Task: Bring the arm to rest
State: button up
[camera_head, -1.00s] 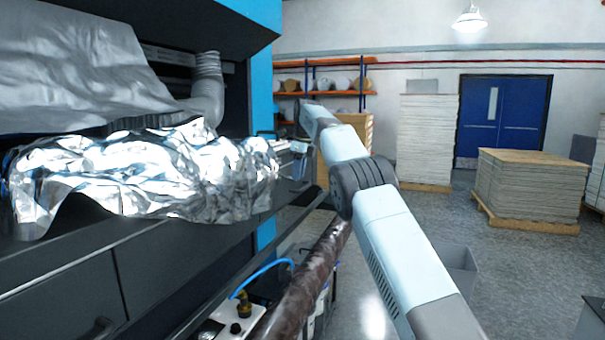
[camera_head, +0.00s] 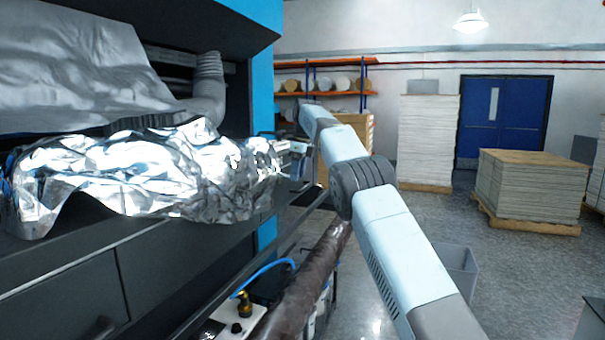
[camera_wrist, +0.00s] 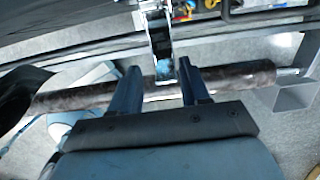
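My arm (camera_head: 385,225) reaches from the lower right up towards the machine and bends at a dark joint. My gripper (camera_head: 290,158) is small in the head view, beside the right end of a crumpled silver foil roll (camera_head: 150,170). I cannot tell there whether it touches the foil.
The black and blue machine (camera_head: 60,280) fills the left side. A grey open bin (camera_head: 458,270) stands on the floor right of my arm. Stacked sheets on pallets (camera_head: 528,185) and a blue door (camera_head: 502,120) are farther back. The floor between is clear.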

jog(key=shift+o, duration=0.3)
jog(key=shift+d, duration=0.15)
jog(key=shift+d+r, duration=0.1)
jog(key=shift+r, duration=0.05)
jog(key=s+d+r+n+t, duration=0.2)
jog(key=s+d+r+n, duration=0.5)
jog(key=s+d+r, duration=0.8)
jog(key=s+d+f+n, duration=0.1)
jog(key=s+d+n, duration=0.2)
jog(key=s+d, duration=0.35)
jog(key=s+d+f+n+t, duration=0.1)
jog(key=s+d+f+n, duration=0.15)
jog(key=s, duration=0.75)
jog(key=s+d+f+n+t, duration=0.1)
jog(key=s+f+n, duration=0.15)
jog(key=s, duration=0.65)
jog(key=s+d+f+n+h, duration=0.1)
jog(key=s+f+n, duration=0.2)
jog(key=s+f, duration=0.3)
jog(key=s+d+f+n+t, duration=0.1)
jog(key=s+f+n, duration=0.3)
jog(key=s, duration=0.7)
notch_tip(320, 180, down, 3)
jog(key=shift+s+r+h, duration=0.2)
jog(key=shift+s+h, duration=0.1)
jog(key=shift+h, duration=0.1)
jog(key=shift+c, duration=0.5)
